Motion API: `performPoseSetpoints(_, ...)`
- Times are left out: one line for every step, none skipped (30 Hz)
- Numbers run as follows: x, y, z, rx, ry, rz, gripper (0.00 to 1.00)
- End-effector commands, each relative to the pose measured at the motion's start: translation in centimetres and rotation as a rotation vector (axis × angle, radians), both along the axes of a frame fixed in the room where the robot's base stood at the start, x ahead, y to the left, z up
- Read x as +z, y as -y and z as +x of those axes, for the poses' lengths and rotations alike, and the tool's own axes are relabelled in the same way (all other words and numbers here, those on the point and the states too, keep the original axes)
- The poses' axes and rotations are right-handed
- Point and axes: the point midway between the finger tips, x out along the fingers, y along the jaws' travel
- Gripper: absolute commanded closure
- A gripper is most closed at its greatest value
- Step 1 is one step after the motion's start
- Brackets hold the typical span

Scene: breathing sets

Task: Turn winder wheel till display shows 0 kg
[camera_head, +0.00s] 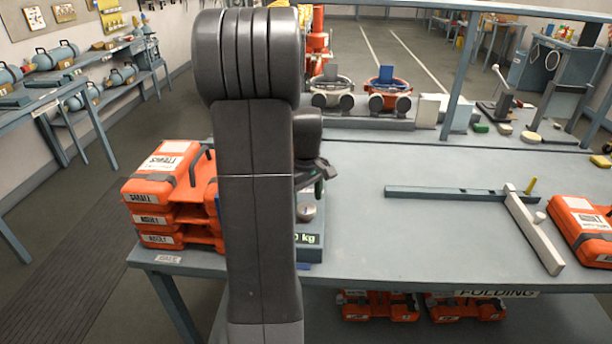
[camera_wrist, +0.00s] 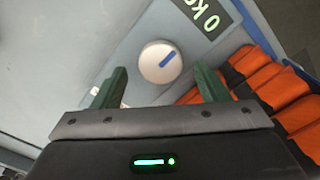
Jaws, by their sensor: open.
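The winder wheel is a round pale knob with a blue bar (camera_wrist: 159,62) in the wrist view. It also shows small in the head view (camera_head: 306,212), beside my arm. The display (camera_wrist: 207,15) is a dark panel with pale green characters; it reads "0 k" before the top edge cuts it off. In the head view the display (camera_head: 308,239) shows "0 kg", its left part hidden by my arm. My gripper (camera_wrist: 160,76) is open, its two green fingers apart on either side of the wheel. Contact cannot be told. In the head view my gripper (camera_head: 322,180) is partly hidden.
A stack of orange cases (camera_head: 160,210) stands left of my arm and shows at the right of the wrist view (camera_wrist: 272,85). A long grey bar (camera_head: 440,194) and a pale crosspiece (camera_head: 533,228) lie on the bench, right. The bench between is clear.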

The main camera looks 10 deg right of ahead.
Motion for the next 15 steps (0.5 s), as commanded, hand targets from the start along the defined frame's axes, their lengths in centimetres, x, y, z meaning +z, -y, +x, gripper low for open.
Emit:
performPoseSetpoints(1.1,0.0,0.1,0.0,0.005,-0.001,0.33)
performPoseSetpoints(1.8,0.0,0.1,0.0,0.006,-0.001,0.33)
performPoseSetpoints(2.8,0.0,0.1,0.0,0.008,-0.001,0.33)
performPoseSetpoints(3.5,0.0,0.1,0.0,0.006,-0.001,0.33)
performPoseSetpoints(4.2,0.0,0.1,0.0,0.008,-0.001,0.33)
performPoseSetpoints(5.2,0.0,0.1,0.0,0.008,-0.001,0.33)
performPoseSetpoints(5.9,0.0,0.1,0.0,0.006,-0.001,0.33)
performPoseSetpoints(6.5,0.0,0.1,0.0,0.006,-0.001,0.33)
performPoseSetpoints(7.4,0.0,0.1,0.0,0.006,-0.001,0.33)
performPoseSetpoints(8.0,0.0,0.1,0.0,0.006,-0.001,0.33)
performPoseSetpoints(8.5,0.0,0.1,0.0,0.005,-0.001,0.33)
performPoseSetpoints(9.2,0.0,0.1,0.001,0.004,-0.001,0.33)
performPoseSetpoints(9.7,0.0,0.1,0.001,0.005,-0.001,0.33)
performPoseSetpoints(10.1,0.0,0.1,0.001,0.004,0.0,0.33)
performPoseSetpoints(10.5,0.0,0.1,0.001,0.004,-0.001,0.33)
